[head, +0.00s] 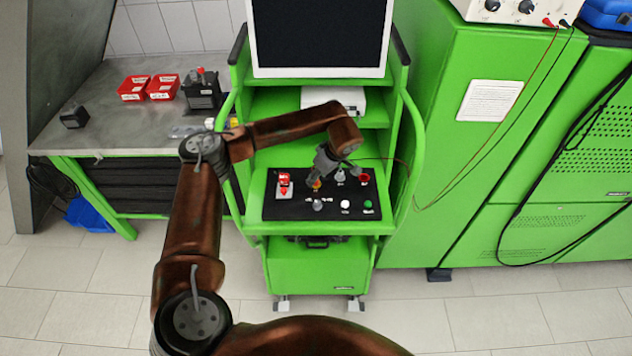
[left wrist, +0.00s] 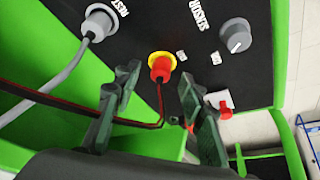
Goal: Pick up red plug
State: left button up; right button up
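The red plug (left wrist: 160,70) sits in a yellow ring on the black panel (left wrist: 205,65), with a thin cable running from it. In the head view only a small orange-yellow spot of the plug (head: 317,184) shows below my left gripper (head: 322,174). In the left wrist view my left gripper (left wrist: 158,85) is open. One finger is on each side of the plug and its cable, with visible gaps, and no contact shows. The depth of the fingertips relative to the plug is hard to tell. My right gripper is not in view.
A grey plug (left wrist: 98,22) with a grey cable and a grey knob (left wrist: 236,35) are on the panel nearby. A red switch (head: 284,180), white button (head: 345,204) and green button (head: 368,204) also sit there. Green rails (head: 416,130) flank the cart; a monitor (head: 320,35) stands above.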

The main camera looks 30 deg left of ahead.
pick_arm(q)
jog(key=shift+a+f, duration=0.25)
jog(key=shift+f, duration=0.4)
jog(key=shift+c, duration=0.2)
grip_shut()
jog(key=shift+r, duration=0.15)
jog(key=shift+w+r, duration=0.1)
jog(key=shift+r, duration=0.5)
jog(key=s+d+r+b, duration=0.1)
jog(key=s+d+r, duration=0.6)
jog(key=s+r, duration=0.4)
jog(key=shift+s+d+r+b, duration=0.15)
jog(key=shift+s+r+b, duration=0.2)
jog(key=shift+s, duration=0.2)
